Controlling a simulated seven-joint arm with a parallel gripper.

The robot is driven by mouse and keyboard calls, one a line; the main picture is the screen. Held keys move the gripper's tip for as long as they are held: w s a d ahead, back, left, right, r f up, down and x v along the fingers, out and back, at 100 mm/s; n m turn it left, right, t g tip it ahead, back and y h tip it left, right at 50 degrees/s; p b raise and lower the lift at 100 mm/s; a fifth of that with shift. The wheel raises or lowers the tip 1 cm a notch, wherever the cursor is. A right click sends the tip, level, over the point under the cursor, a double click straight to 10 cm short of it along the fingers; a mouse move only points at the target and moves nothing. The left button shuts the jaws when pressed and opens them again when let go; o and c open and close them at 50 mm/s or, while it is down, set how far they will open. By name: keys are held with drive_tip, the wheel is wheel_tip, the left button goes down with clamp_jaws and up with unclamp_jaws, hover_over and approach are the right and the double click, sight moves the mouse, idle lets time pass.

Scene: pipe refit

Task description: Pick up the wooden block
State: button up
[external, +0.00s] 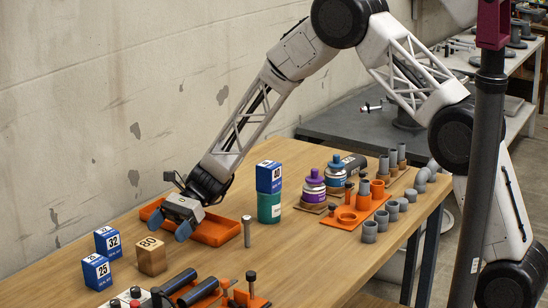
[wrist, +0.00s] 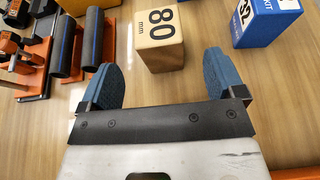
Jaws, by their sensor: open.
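The wooden block (external: 151,256) is a small cube marked 80, standing on the table near its front left. It also shows in the wrist view (wrist: 158,42), at the top middle. My gripper (external: 186,224) is over the table, behind and to the right of the block. In the wrist view my gripper's two blue fingertips (wrist: 163,72) are spread apart, with nothing held between them. The block lies ahead of the fingertips, its near edge close to the gap between them and apart from both.
Blue boxes marked 32 (external: 108,243) and 25 (external: 97,272) stand left of the block. An orange tray (external: 215,232) lies behind my gripper. Dark pipes (external: 198,291) lie in front.

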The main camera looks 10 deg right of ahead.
sight(151, 250)
drive_tip(key=shift+x, duration=1.3)
drive_tip(key=shift+x, duration=2.55)
drive_tip(key=shift+f, duration=0.1)
drive_tip(key=c, duration=1.1)
drive_tip(key=shift+o, duration=0.2)
